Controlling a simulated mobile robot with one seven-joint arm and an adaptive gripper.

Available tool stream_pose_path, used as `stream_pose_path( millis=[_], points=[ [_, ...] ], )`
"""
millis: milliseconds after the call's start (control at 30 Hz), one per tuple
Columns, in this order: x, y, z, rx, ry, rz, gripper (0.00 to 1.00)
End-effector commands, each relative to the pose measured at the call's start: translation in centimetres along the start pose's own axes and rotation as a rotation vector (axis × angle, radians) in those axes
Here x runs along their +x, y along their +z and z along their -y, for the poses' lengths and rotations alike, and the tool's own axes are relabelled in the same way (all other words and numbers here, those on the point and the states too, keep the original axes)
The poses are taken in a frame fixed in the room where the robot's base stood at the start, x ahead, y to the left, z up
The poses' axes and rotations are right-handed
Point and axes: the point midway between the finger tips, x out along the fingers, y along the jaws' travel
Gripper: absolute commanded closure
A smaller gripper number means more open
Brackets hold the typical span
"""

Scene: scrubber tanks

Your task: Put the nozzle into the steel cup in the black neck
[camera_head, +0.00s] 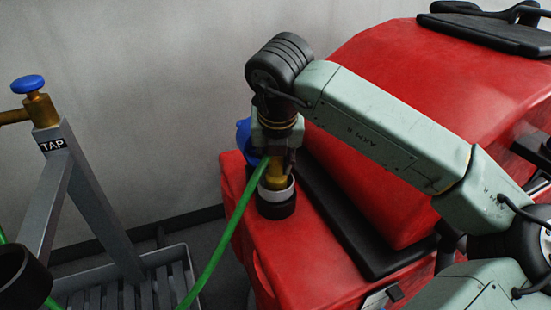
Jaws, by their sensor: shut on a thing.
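My gripper (276,155) points down over the red machine's front left corner and is shut on the brass nozzle (277,177). A green hose (232,225) runs from the nozzle down to the lower left. The nozzle's lower end meets the pale steel cup (276,192), which sits in the black neck (276,209) on the red top. The tip is hidden by the cup's rim, so it seems to be at or inside the cup; how deep I cannot tell.
A blue part (243,130) shows behind my gripper. The red scrubber body (400,110) fills the right side. A grey stand with a TAP label (53,145) and a blue-handled brass tap (30,90) stands at left over a slatted grate (125,290).

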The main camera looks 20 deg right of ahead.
Motion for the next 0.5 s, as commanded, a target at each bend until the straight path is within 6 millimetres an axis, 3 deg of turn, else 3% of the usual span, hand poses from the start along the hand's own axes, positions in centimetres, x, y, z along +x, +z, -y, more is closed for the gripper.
stream_pose_path(
  millis=[367, 400, 500],
  points=[
    [0.50, -0.18, 0.02, 0.000, 0.000, 0.002, 1.00],
    [0.52, -0.21, 0.02, 0.000, 0.000, 0.001, 0.71],
    [0.52, -0.21, 0.02, 0.000, 0.000, 0.001, 0.64]
  ],
)
